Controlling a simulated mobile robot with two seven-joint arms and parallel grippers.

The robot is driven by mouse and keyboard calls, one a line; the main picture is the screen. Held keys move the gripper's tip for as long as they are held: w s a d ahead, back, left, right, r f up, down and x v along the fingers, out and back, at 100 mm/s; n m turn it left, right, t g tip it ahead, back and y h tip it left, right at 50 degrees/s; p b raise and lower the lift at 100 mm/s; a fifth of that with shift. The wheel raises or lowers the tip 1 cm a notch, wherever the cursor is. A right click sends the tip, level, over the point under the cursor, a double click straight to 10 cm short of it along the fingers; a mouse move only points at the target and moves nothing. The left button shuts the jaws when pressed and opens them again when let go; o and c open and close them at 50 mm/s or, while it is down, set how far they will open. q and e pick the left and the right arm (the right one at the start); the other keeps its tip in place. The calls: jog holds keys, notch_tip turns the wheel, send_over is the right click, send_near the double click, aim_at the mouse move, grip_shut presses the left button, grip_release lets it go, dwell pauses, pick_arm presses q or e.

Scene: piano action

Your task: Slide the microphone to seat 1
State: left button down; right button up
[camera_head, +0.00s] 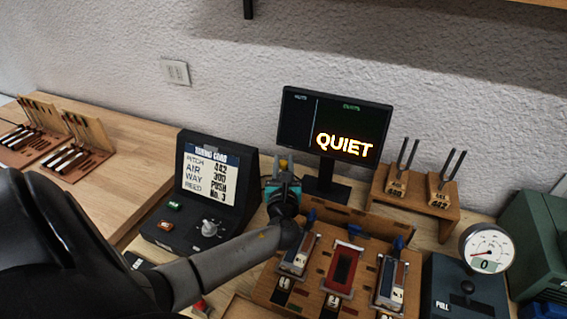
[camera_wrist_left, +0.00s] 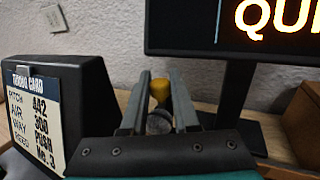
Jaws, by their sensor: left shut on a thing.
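My left gripper (camera_head: 285,164) reaches in from the left with its teal body behind the wooden block and left of the monitor's foot. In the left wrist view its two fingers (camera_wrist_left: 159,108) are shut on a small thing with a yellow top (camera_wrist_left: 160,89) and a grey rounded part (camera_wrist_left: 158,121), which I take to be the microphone. In the head view only a little yellow shows between the fingers; the rest is hidden. I cannot make out which place is seat 1. My right gripper is not in view.
A black console with a tuning card (camera_head: 211,175) stands left of the gripper. A monitor reading QUIET (camera_head: 345,146) stands behind right. The wooden block (camera_head: 318,276) carries reed units in front. A fork stand (camera_head: 412,205) and a dial gauge (camera_head: 487,248) are at right.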

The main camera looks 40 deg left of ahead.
pick_arm(q)
jog(key=shift+d, duration=0.1)
jog(key=w+d, duration=0.1)
jog(key=d, duration=0.2)
jog(key=w+d, duration=0.1)
jog(key=d, duration=0.2)
jog(key=w+d, duration=0.1)
jog(key=d, duration=0.3)
jog(key=shift+w, duration=0.1)
jog(key=c, duration=0.7)
grip_release()
jog(key=shift+a, duration=0.1)
jog(key=shift+o, duration=0.2)
jog(key=p+v, duration=0.1)
jog(key=v, duration=1.4)
jog(key=shift+s, duration=0.2)
